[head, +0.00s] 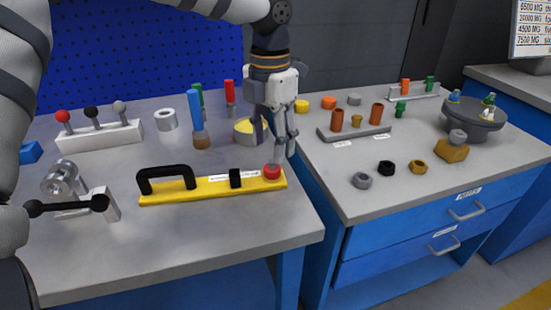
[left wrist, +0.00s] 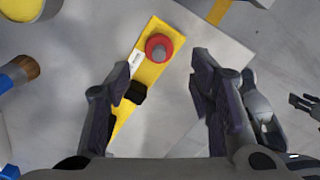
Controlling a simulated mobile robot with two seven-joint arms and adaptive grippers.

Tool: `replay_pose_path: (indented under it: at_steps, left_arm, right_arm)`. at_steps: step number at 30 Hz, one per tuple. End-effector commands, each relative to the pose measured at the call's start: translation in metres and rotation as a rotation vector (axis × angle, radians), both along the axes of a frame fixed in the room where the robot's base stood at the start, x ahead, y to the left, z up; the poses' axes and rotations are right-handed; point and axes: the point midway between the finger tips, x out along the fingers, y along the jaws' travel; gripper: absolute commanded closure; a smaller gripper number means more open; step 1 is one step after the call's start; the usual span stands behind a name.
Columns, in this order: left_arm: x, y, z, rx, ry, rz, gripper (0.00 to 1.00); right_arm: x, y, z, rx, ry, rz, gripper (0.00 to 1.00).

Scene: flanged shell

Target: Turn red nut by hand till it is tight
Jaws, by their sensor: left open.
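The red nut (head: 272,171) sits on a grey stud at the right end of a yellow bar (head: 213,188) on the near bench. In the left wrist view the red nut (left wrist: 159,47) lies ahead of the open fingers, around the stud. My left gripper (head: 277,150) points down just above the nut, open, with nothing between its fingers. It also shows in the left wrist view (left wrist: 160,70). Contact with the nut cannot be told. A dark pronged shape at the right edge of that view may be my right gripper (left wrist: 305,104); its state is unclear.
The bar carries a black handle (head: 167,176) and a black block (head: 235,178). Behind my left gripper stand a blue-handled tool (head: 195,110) and a yellow-topped round part (head: 246,131). Loose nuts lie on the right bench. The near bench's front strip is clear.

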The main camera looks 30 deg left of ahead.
Motion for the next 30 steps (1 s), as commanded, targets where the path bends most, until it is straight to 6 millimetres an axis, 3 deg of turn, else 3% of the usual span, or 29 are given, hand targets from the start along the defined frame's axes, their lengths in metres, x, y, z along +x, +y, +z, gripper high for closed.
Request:
replay_pose_path:
  at_steps: [3,7,17,18,24,30]
  left_arm:
    - [0.0,0.0,-0.03,0.002,0.005,0.0,0.51]
    - [0.0,0.0,-0.05,0.001,0.002,0.001,0.51]
    - [0.0,0.0,-0.058,0.001,-0.002,0.001,0.51]
    - [0.0,0.0,-0.058,0.001,-0.002,0.001,0.53]
    - [0.0,0.0,-0.057,0.001,-0.002,0.001,0.99]
    - [0.0,0.0,-0.054,-0.001,-0.004,-0.065,0.99]
  right_arm:
    - [-0.002,0.0,-0.002,0.0,0.007,0.0,0.55]
    - [-0.003,0.0,-0.003,0.0,0.011,0.0,0.55]
    - [-0.003,0.0,-0.004,0.0,0.011,0.0,0.55]
    - [-0.003,0.0,-0.004,0.0,0.011,0.0,0.55]
    - [-0.003,0.0,-0.004,0.0,0.011,0.0,0.55]
    - [0.003,0.0,0.002,0.001,-0.01,0.0,0.55]
